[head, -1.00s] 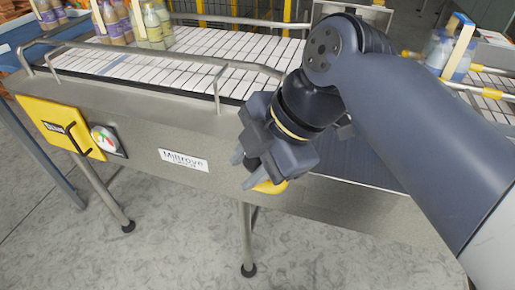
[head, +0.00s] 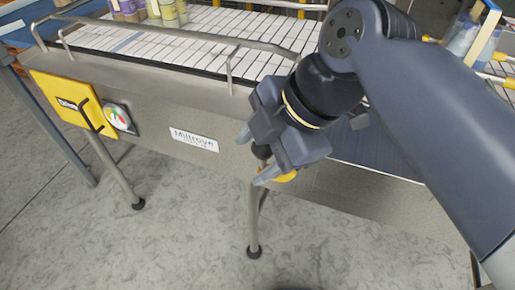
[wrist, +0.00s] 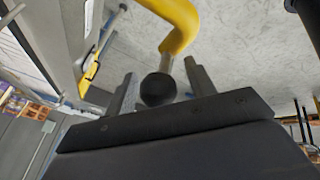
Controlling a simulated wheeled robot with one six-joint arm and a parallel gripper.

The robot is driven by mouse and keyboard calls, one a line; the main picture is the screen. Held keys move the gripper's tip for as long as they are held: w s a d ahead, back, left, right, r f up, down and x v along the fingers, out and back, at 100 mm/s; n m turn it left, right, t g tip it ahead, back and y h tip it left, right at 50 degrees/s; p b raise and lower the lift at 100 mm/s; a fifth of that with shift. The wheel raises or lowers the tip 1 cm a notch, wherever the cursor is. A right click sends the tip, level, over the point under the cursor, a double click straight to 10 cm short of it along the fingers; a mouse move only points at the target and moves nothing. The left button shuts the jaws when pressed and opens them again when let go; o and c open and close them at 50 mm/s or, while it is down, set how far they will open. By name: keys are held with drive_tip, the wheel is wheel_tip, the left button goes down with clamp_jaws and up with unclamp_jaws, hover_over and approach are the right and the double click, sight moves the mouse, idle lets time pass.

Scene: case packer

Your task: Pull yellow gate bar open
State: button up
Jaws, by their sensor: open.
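The yellow gate bar (wrist: 177,22) shows in the wrist view as a bent yellow tube. A thin metal stem joins it to a round black knob (wrist: 158,89). My gripper (wrist: 160,72) is open, with one finger on each side of the knob and stem; whether either finger touches is unclear. In the head view my gripper (head: 254,158) is in front of the conveyor's side panel. The black knob (head: 261,152) shows between its fingers, and a small piece of the yellow bar (head: 283,175) shows beneath it. The rest of the bar is hidden there.
The conveyor (head: 215,130) with its metal guard rail (head: 190,38) runs behind my gripper. Bottles stand on the belt. The grey floor in front is clear.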

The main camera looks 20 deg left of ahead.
drive_tip(key=shift+r, duration=0.1)
drive_tip(key=v, duration=1)
drive_tip(key=shift+d+r, duration=0.25)
drive_tip(key=shift+d, duration=0.05)
drive_tip(key=x, duration=1)
drive_tip(key=shift+a+f, duration=0.3)
drive_tip(key=shift+w, duration=0.35)
drive_tip(key=shift+r, duration=0.1)
